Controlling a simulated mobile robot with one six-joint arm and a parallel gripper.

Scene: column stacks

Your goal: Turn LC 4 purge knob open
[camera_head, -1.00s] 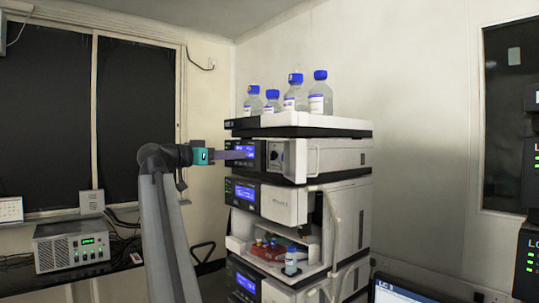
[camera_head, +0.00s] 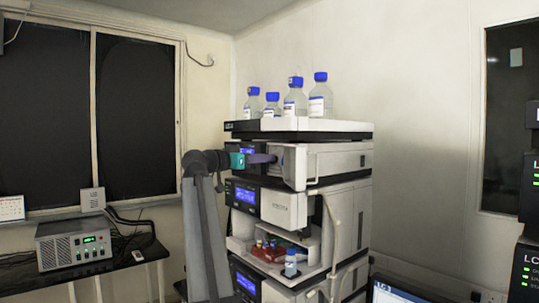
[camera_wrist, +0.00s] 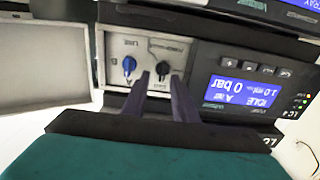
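The LC 4 pump module (camera_head: 340,160) is the upper unit of the stack. In the wrist view, which shows it upside down, its panel has a lit blue display (camera_wrist: 240,95) reading 0 bar. Left of the display are a black knob (camera_wrist: 161,68), its label too blurred to read surely, and a blue knob (camera_wrist: 129,66) farther left. My gripper (camera_wrist: 160,76) is open, its two purple fingers apart on either side of the black knob. Contact with the knob cannot be told. In the head view my gripper (camera_head: 276,158) reaches the module's front and hides the black knob.
Several blue-capped bottles (camera_head: 295,97) stand in the tray (camera_head: 340,130) on top. An open door (camera_wrist: 40,65) sits left of the knobs in the wrist view. More modules (camera_head: 285,208) with tubing are below. A grey box (camera_head: 75,245) stands on the left bench.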

